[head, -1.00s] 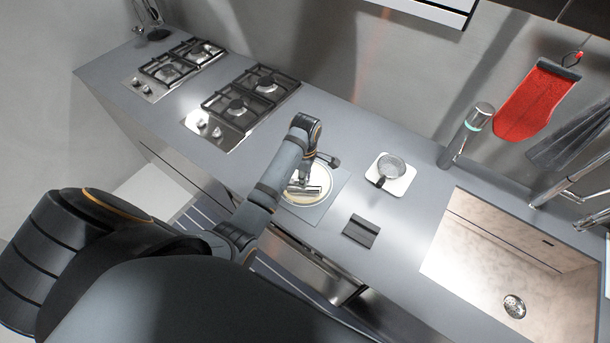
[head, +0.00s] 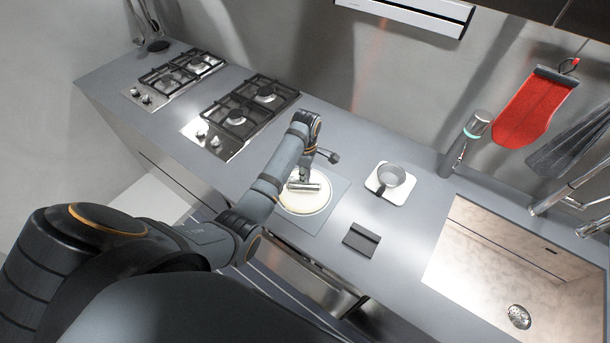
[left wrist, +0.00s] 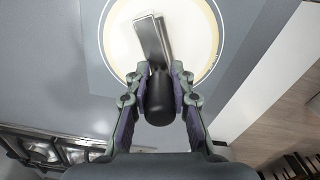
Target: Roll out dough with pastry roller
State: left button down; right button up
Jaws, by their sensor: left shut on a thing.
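The pastry roller has a metallic cylinder (head: 303,185) and a dark handle. My left gripper (left wrist: 159,88) is shut on the dark handle (left wrist: 159,105), which points back between its fingers in the left wrist view. The roller's metal part (left wrist: 151,38) lies over the pale round dough (left wrist: 185,30). In the head view the dough (head: 312,203) shows as a cream disc on a grey-blue mat (head: 336,190). I cannot tell whether the roller presses on the dough. My left arm hides part of the mat. My right gripper is not in view.
A strainer (head: 390,175) sits on a white board (head: 401,192) right of the mat. A dark flat scraper-like thing (head: 361,238) lies in front. Gas burners (head: 240,112) stand left, a sink (head: 480,250) right. The counter edge is close to the mat.

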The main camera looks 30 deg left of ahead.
pick_arm(q)
jog(key=shift+w+a+f+b, duration=0.1)
jog(key=shift+w+a+b, duration=0.15)
jog(key=shift+w, duration=0.3)
jog(key=shift+w+a+f+b, duration=0.1)
jog(key=shift+w+a+b, duration=0.2)
jog(key=shift+w, duration=0.25)
jog(key=shift+w+a+b, duration=0.2)
jog(key=shift+w+b, duration=0.05)
jog(key=shift+w, duration=0.3)
jog(key=shift+w+r, duration=0.1)
jog(key=shift+w, duration=0.1)
jog(key=shift+s+r+p, duration=0.2)
jog(key=shift+p, duration=0.3)
jog(key=shift+s+d+r+p, duration=0.1)
jog(key=shift+s+d+p, duration=0.25)
jog(key=shift+s+p, duration=0.65)
jog(key=shift+s+d+f, duration=0.1)
jog(key=shift+d+f, duration=0.05)
jog(key=shift+f, duration=0.15)
jog(key=shift+s+d+r, duration=0.1)
jog(key=shift+s+d, duration=0.15)
jog(key=shift+s, duration=0.4)
